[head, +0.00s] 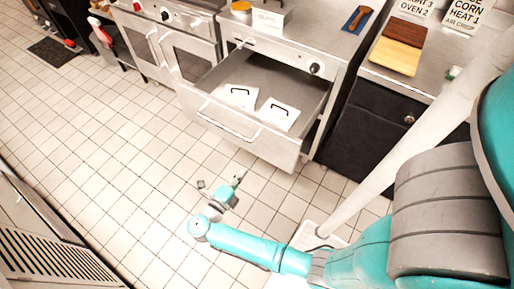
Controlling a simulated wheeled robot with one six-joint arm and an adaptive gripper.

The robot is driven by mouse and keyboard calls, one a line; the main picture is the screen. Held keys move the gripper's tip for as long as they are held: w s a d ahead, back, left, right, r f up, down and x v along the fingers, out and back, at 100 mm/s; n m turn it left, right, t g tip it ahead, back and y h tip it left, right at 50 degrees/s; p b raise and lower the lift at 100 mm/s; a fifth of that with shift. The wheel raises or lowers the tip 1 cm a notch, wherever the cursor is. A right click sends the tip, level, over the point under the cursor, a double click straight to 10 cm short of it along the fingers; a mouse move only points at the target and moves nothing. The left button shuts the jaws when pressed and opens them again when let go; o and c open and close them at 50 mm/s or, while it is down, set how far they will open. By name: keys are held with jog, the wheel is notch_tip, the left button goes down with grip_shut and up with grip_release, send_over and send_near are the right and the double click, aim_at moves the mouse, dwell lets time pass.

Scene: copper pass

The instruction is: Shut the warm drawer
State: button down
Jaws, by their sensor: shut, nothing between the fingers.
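The warm drawer (222,118) is pulled well out of the steel unit in the upper middle of the head view. Its front panel has a bar handle (229,124). My gripper (241,175) is shut and empty. In the picture it is just below the drawer's front, over the floor, apart from the handle as far as I can tell.
Steel oven doors (190,57) stand left of the drawer. A dark cabinet (375,130) stands to the right, with cutting boards (397,47) on the counter above. A control knob (316,68) is above the drawer. The tiled floor (120,170) in front is clear.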

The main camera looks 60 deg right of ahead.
aim_at(266, 141)
jog(key=d, duration=1.3)
jog(key=shift+w+d, duration=0.2)
jog(key=shift+d, duration=0.15)
jog(key=w+d, duration=0.1)
jog(key=d, duration=3.3)
jog(key=shift+d, duration=0.15)
jog(key=shift+w+d+r, duration=0.1)
jog(key=shift+r, duration=0.15)
